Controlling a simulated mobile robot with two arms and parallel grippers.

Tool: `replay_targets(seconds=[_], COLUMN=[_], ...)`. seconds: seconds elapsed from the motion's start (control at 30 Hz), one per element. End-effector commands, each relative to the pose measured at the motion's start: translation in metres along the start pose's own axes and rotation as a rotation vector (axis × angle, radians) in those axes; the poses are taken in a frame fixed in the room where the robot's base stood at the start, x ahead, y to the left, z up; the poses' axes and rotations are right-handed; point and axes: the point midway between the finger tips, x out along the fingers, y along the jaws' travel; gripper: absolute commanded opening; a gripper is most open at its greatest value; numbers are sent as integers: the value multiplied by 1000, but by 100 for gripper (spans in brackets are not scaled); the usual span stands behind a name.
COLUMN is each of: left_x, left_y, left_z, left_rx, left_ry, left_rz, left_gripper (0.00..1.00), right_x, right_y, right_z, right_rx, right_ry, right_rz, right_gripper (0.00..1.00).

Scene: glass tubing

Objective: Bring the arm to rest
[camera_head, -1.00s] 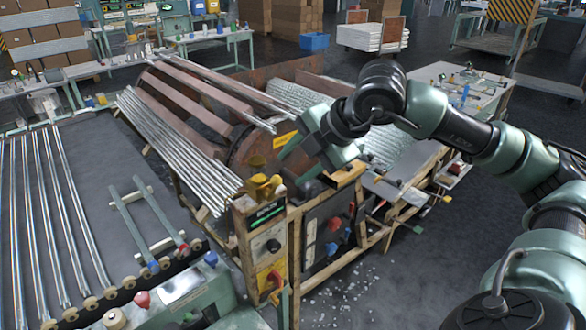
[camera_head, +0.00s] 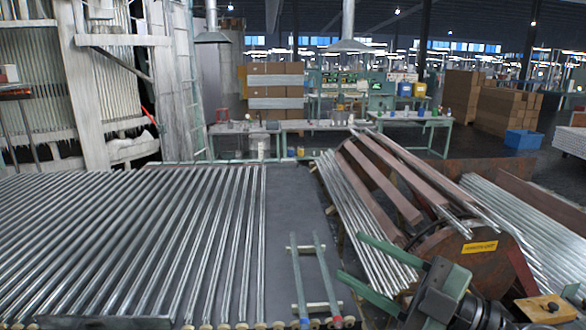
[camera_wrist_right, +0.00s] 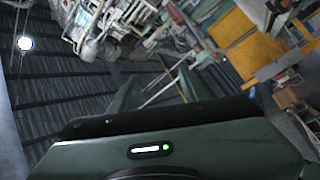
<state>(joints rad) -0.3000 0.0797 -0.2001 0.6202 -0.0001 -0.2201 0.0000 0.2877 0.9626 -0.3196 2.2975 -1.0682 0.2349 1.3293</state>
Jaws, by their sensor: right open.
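My right gripper (camera_head: 351,256) is at the lower right of the head view. Its two green fingers point left and stand apart, with nothing between them. It appears in front of the lower ends of glass tubes (camera_head: 360,215) lying on the drum machine (camera_head: 425,245); whether it touches them I cannot tell. The right wrist view shows the same open fingers (camera_wrist_right: 158,85) with a tilted background of the hall. Most of my right arm is hidden or outside the head view. My left gripper is in neither view.
A wide bed of parallel glass tubes (camera_head: 130,240) fills the left. A dark bare strip (camera_head: 290,215) with a small two-bar rack (camera_head: 313,280) lies between it and the drum. More tubes (camera_head: 530,225) lie at right. Workbenches (camera_head: 410,120) and a blue bin (camera_head: 522,140) stand behind.

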Motion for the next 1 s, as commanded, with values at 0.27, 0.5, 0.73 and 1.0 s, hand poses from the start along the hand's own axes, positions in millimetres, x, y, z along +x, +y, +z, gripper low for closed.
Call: replay_targets(seconds=[0.27, 0.5, 0.73, 1.0], left_x=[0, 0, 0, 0], left_y=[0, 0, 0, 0], left_z=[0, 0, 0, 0], left_rx=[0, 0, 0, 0], left_ry=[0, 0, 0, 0], left_rz=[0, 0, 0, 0], left_gripper=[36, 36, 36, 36], right_x=[-76, -180, -244, -280], right_y=[18, -107, -238, -336], right_z=[107, 188, 180, 128], right_rx=[355, 650, 888, 1092], right_ry=[-430, -1067, -1491, -1728], right_rz=[678, 732, 498, 179], right_gripper=[46, 46, 46, 46])
